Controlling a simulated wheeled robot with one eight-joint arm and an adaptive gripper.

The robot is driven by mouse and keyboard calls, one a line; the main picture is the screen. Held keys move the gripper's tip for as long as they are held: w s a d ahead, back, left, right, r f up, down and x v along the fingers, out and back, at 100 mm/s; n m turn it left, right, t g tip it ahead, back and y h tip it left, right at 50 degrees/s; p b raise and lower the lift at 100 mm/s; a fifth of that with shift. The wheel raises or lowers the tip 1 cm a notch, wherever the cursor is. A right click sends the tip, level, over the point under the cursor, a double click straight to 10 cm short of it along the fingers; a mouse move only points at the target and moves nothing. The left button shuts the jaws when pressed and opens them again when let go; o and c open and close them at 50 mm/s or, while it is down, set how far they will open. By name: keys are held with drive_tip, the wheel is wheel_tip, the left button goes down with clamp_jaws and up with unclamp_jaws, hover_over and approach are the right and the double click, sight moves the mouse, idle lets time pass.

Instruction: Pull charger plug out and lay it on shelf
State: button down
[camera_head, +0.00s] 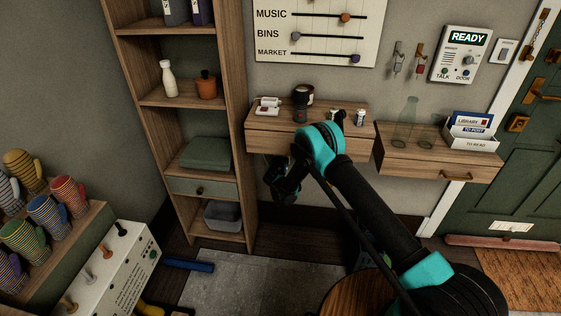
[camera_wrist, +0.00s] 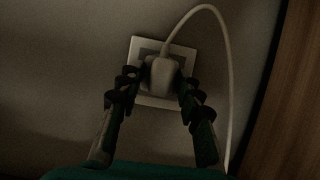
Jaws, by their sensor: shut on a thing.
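In the wrist view the white charger plug (camera_wrist: 161,76) sits at a white wall socket (camera_wrist: 138,48), with its white cable (camera_wrist: 226,60) looping up and down the right side. My gripper (camera_wrist: 160,88) has one finger on each side of the plug and is shut on it. I cannot tell whether the plug's pins are fully in the socket. In the head view my gripper (camera_head: 284,190) is low by the wall, below the left wooden wall shelf (camera_head: 262,119). The plug and socket are hidden there.
The left shelf holds a white device (camera_head: 268,105), a dark cylinder (camera_head: 301,103) and small cans. The right shelf (camera_head: 420,157) holds glass bottles and a letter box (camera_head: 473,137). A tall bookcase (camera_head: 235,150) stands close to the left of my gripper.

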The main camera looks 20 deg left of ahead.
drive_tip(key=shift+s, duration=0.15)
drive_tip(key=shift+s+d, duration=0.25)
drive_tip(key=shift+s, duration=0.65)
drive_tip(key=shift+s+d, duration=0.2)
drive_tip(key=shift+s, duration=0.75)
drive_tip(key=shift+s+d, duration=0.25)
drive_tip(key=shift+s, duration=0.65)
